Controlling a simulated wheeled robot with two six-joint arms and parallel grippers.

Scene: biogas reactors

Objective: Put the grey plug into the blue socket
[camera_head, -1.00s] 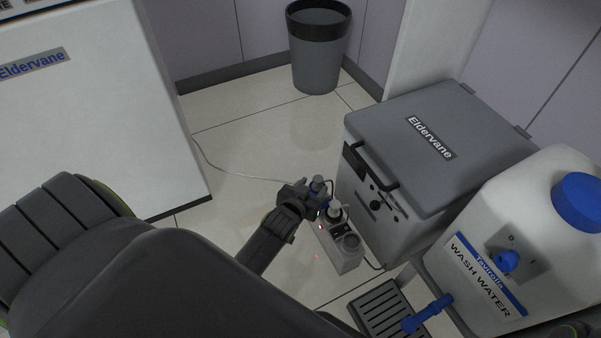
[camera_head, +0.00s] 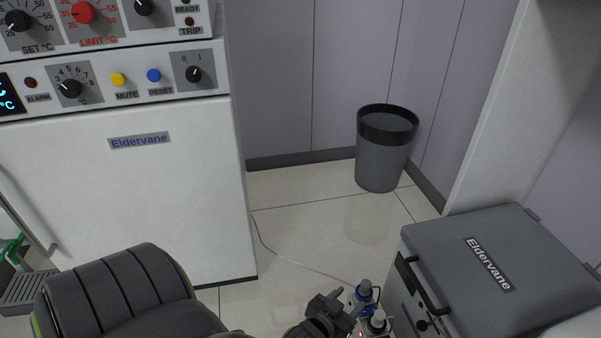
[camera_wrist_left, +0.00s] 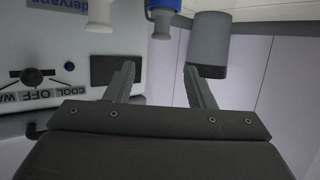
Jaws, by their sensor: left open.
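A grey plug (camera_head: 365,286) stands upright at the blue socket (camera_head: 357,299), with a thin cable running away from it to the left. How deep it sits I cannot tell. In the left wrist view, which is upside down, the grey plug (camera_wrist_left: 162,26) and blue socket (camera_wrist_left: 163,5) show at the top edge. My left gripper (camera_head: 338,308) is just left of the socket. In the wrist view its jaws (camera_wrist_left: 159,68) are apart and empty, clear of the plug. A second grey-topped plug (camera_head: 378,319) stands in a pale socket nearer me. My right gripper is not in view.
A grey Eldervane box (camera_head: 480,250) with a handle stands right of the sockets. A white Eldervane cabinet (camera_head: 150,190) stands at left. A dark bin (camera_head: 382,155) is at the back. Tiled floor (camera_head: 310,225) between them is clear except for the cable.

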